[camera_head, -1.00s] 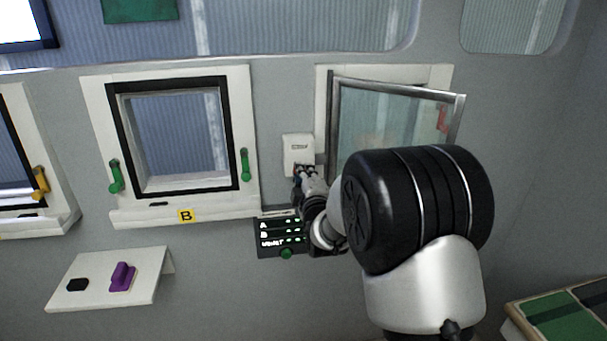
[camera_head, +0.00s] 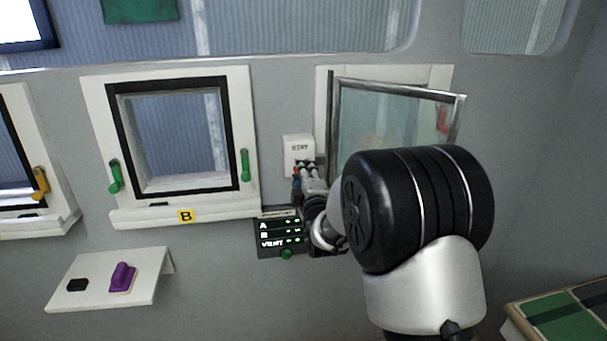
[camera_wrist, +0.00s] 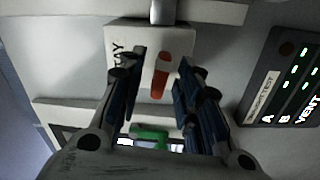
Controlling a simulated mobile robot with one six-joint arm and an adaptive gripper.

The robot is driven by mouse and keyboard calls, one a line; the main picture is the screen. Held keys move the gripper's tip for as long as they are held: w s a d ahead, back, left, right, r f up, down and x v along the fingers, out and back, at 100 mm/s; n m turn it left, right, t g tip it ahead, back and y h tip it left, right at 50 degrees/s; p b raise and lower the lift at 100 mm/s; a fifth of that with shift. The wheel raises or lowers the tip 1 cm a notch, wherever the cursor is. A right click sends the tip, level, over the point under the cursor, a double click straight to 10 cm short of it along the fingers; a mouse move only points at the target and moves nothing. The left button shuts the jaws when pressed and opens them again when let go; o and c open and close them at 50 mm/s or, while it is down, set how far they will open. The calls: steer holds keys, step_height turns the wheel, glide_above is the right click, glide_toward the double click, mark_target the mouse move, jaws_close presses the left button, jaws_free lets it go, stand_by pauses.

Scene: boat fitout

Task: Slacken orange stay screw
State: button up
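The orange stay screw (camera_wrist: 160,77) is a short bar-shaped knob on the white box marked STAY (camera_wrist: 122,40). In the wrist view my gripper (camera_wrist: 161,66) is open, with one finger on each side of the orange screw and a gap visible on both sides. In the head view the STAY box (camera_head: 299,145) is on the wall between two windows, and my gripper (camera_head: 304,169) is at its lower part. The orange screw is hidden there by the gripper.
The right window's glazed sash (camera_head: 395,115) is swung open, close above my arm. A dark panel (camera_head: 281,238) with A, B and VENT rows is just below my gripper. Window B (camera_head: 185,214) is to the left. A white shelf (camera_head: 95,262) holds a purple piece (camera_head: 122,277).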

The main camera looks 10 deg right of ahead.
steer(key=shift+s, duration=0.1)
steer(key=s, duration=1.1)
steer(key=shift+s, duration=0.4)
steer(key=s+f+m+g, duration=0.1)
steer(key=s+m+g, duration=0.5)
steer(key=s, duration=1.1)
steer(key=s+f+m+g, duration=0.1)
steer(key=s+m+g, duration=0.6)
steer(key=s, duration=1.1)
steer(key=d+m, duration=0.1)
steer(key=m, duration=0.2)
steer(key=shift+s+f, duration=0.35)
